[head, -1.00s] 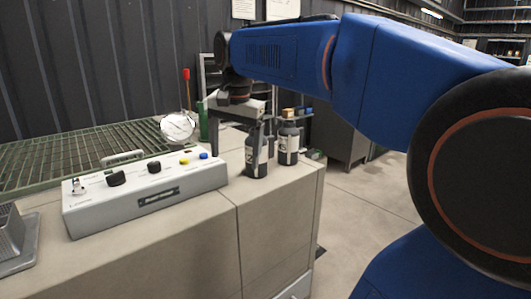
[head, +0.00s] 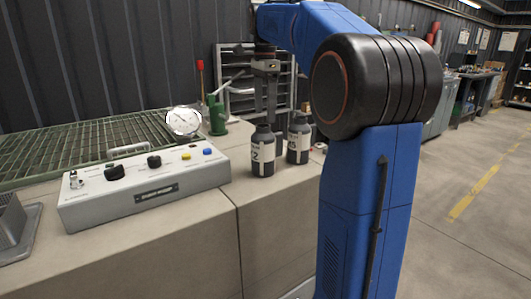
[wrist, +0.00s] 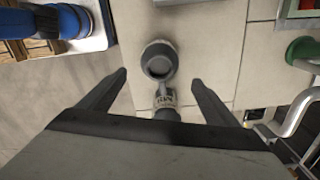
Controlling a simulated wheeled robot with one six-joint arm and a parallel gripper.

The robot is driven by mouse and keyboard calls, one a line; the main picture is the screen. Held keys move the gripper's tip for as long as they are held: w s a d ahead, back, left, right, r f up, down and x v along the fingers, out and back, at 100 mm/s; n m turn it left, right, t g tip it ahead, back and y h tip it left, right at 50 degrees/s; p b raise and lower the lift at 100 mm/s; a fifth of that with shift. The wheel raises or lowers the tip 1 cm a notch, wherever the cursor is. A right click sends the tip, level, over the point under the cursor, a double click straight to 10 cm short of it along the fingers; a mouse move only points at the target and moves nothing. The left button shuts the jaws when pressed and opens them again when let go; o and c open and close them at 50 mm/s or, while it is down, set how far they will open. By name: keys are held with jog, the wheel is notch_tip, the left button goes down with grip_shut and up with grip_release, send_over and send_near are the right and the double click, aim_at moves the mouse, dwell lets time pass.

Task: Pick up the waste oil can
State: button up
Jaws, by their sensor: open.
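Two dark cans with white labels stand upright side by side on the beige counter in the head view. The left can (head: 262,152) is nearer and the right can (head: 298,140) stands just beyond it. I cannot read which one is the waste oil can. My gripper (head: 265,108) points down above the left can, with its fingers near the can's top. In the wrist view my gripper (wrist: 160,80) is open, its two fingers spread apart. A round grey can top (wrist: 159,60) and a partly hidden label show between the fingers. Nothing is held.
A grey control box (head: 150,180) with knobs and coloured buttons lies left of the cans. A green grating (head: 80,147) spans the back left. Open floor lies to the right.

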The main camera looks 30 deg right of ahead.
aim_at(265, 148)
notch_tip(265, 148, down, 14)
jog(key=shift+s+f, duration=0.1)
jog(key=c, duration=1.4)
